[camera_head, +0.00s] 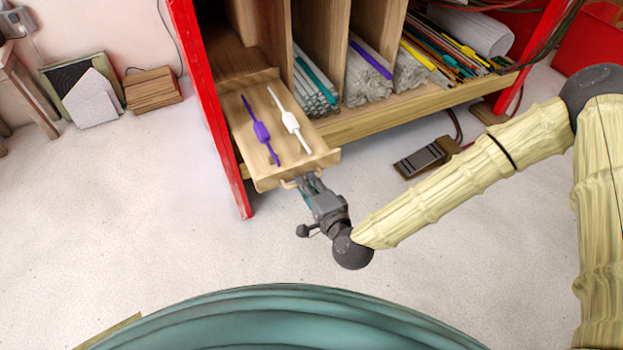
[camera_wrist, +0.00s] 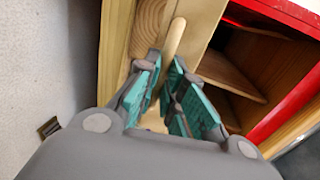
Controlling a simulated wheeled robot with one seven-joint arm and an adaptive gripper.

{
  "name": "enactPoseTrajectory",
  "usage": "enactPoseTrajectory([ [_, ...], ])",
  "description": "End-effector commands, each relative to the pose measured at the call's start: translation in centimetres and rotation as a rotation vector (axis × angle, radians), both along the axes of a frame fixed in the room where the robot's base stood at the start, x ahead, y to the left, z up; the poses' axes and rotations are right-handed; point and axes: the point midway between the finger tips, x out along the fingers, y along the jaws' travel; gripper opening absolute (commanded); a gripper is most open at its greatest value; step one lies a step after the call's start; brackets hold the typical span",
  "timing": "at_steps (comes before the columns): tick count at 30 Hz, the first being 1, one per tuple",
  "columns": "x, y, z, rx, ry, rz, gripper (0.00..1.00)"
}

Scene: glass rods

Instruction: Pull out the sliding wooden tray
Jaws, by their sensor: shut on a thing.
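The sliding wooden tray (camera_head: 240,103) sticks partway out of the red-framed wooden cabinet in the head view. A purple rod and a white rod (camera_head: 291,123) lie on it, each with a thicker middle. My gripper (camera_head: 299,183) is at the tray's front edge, shut on its small wooden handle (camera_head: 288,184). In the wrist view, the pale wooden handle (camera_wrist: 175,38) runs between the two teal-padded fingers of my gripper (camera_wrist: 166,82). The fingers hide part of the handle.
The cabinet's red post (camera_head: 210,110) stands just left of the tray. Compartments to the right hold bundles of rods (camera_head: 372,85). A foot pedal (camera_head: 425,157) lies on the floor to the right. The floor in front of the tray is clear.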

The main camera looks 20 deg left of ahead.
Motion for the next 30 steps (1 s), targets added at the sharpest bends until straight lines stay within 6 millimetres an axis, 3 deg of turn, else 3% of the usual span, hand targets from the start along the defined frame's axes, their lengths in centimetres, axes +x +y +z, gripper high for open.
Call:
enactPoseTrajectory([
  [6, 0.0, -0.1, 0.0, -0.001, 0.001, -0.001, 0.0],
  [7, 0.0, -0.1, 0.0, -0.001, 0.001, -0.001, 0.14],
  [10, 0.1, -0.1, 0.0, -0.001, 0.0, -0.002, 0.32],
  [22, -0.3, -0.4, 0.1, 0.0, 0.001, -0.001, 0.32],
  [30, -2.9, -3.0, 0.8, -0.001, 0.003, -0.001, 0.32],
])
